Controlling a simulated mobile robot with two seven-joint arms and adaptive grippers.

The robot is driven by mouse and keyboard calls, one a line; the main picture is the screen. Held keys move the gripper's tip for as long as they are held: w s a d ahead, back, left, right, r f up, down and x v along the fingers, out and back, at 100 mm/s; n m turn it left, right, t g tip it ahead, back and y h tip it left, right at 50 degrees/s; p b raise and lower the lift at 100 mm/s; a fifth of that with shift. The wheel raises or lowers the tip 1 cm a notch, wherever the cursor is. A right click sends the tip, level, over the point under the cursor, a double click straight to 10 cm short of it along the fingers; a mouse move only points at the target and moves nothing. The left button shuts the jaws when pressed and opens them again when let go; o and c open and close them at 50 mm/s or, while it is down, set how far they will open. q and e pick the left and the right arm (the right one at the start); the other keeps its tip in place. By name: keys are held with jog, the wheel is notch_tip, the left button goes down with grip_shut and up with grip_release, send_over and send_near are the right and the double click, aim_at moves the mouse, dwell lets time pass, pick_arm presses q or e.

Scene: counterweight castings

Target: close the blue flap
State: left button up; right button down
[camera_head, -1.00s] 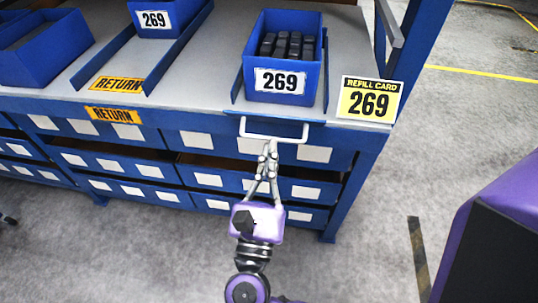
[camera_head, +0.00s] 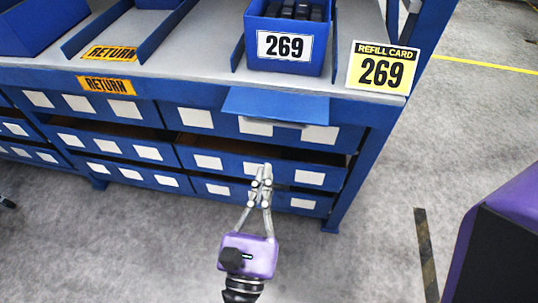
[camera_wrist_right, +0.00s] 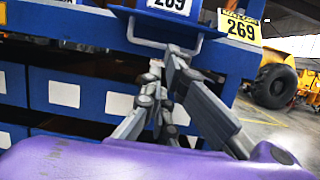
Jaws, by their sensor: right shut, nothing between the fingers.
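The blue flap (camera_head: 275,105) is at the front edge of the shelf, below the blue bin marked 269 (camera_head: 326,52). It slants outward and down in front of the drawers, so it stands open. Its pale handle shows only as a thin strip under its lower edge; it also shows in the right wrist view (camera_wrist_right: 158,43). My right gripper (camera_head: 264,168) is below the flap in the head view, fingers together and empty. In the right wrist view its fingertips (camera_wrist_right: 166,58) are close to the handle; I cannot tell if they touch.
The bin holds several dark castings. A yellow refill card (camera_head: 381,70) stands right of it. A return lane (camera_head: 120,40) lies to the left. Drawers with white labels (camera_head: 196,118) fill the front below.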

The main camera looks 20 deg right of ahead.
jog(key=v, duration=0.3)
jog(key=shift+s+a+f, duration=0.1)
jog(key=shift+s+f, duration=0.05)
jog(key=shift+f, duration=0.15)
